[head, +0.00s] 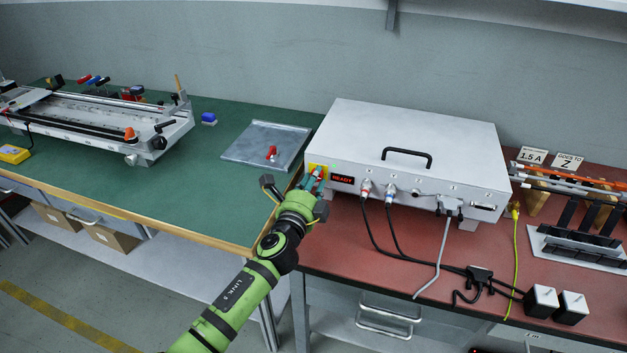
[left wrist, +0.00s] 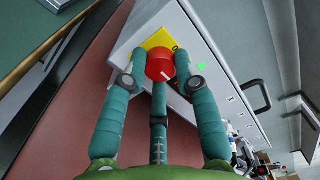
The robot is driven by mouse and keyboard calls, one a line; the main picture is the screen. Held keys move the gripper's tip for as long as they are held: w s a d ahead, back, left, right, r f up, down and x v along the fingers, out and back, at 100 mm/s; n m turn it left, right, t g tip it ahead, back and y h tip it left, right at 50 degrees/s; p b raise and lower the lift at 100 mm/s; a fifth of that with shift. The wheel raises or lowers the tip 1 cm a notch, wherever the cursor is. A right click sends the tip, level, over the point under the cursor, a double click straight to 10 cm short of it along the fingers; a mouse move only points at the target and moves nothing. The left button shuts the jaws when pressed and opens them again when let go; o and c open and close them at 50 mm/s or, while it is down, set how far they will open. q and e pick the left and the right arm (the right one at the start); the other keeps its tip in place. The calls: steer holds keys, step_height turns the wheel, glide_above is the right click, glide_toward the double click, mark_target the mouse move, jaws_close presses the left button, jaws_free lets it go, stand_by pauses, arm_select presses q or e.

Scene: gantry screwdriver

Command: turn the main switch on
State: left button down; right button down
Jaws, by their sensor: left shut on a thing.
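The main switch is a red round knob (left wrist: 160,65) on a yellow plate (left wrist: 158,42), on the front of a white control box (head: 415,140). In the head view the yellow plate (head: 316,168) shows at the box's left front corner, with the knob mostly hidden by fingers. My left gripper (head: 318,177) is at the switch. My right gripper is in neither view.
A dark display (head: 342,180) beside the switch reads READY. Red and blue plugs with cables (head: 390,191) leave the box front. A metal tray (head: 266,147) with a red-handled item lies on the green bench left. A gantry rig (head: 95,115) stands farther left.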

arm_select(q)
steer(key=shift+r, duration=0.1)
stand_by(0.3)
steer(key=c, duration=1)
jaws_free()
steer(key=shift+o, duration=0.2)
steer(key=shift+d, duration=0.1)
steer(key=shift+s+a, duration=0.25)
steer(key=shift+s, duration=0.2)
steer(key=v, duration=1.1)
